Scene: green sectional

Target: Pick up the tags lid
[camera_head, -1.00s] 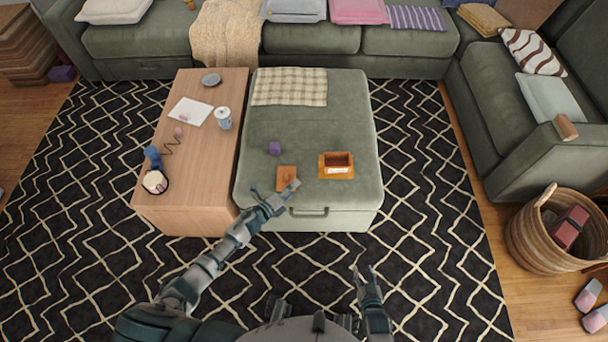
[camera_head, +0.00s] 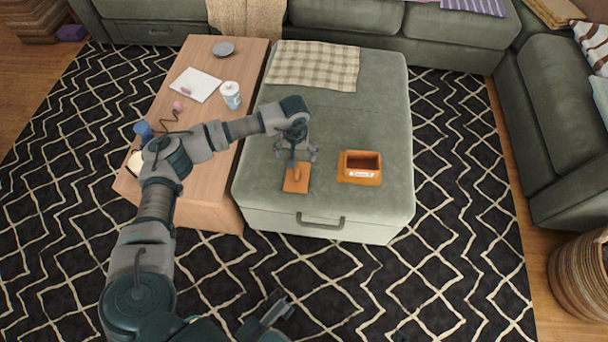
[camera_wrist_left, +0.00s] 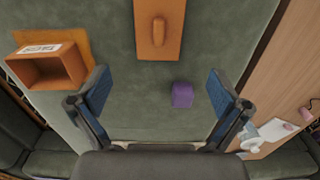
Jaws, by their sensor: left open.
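The tags lid is a flat orange-brown square with a raised bar handle (camera_head: 296,182), lying on the green ottoman (camera_head: 385,110). In the left wrist view the lid (camera_wrist_left: 147,46) is at the top centre, partly cut off by the frame. The open-topped box (camera_head: 360,178) of the same colour, with a white label, sits right of the lid; it also shows in the wrist view (camera_wrist_left: 45,72). My left gripper (camera_head: 296,152) is open and empty above the ottoman by the lid, fingers apart (camera_wrist_left: 158,92). What seems to be my right gripper (camera_head: 272,310) is at the bottom edge, its jaws unclear.
A purple block (camera_wrist_left: 182,95) lies on the ottoman near the lid, hidden in the head view. A checked cloth (camera_head: 312,65) covers the ottoman's back left. The wooden table (camera_head: 205,150) at left holds a cup (camera_head: 231,95), paper and small items.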

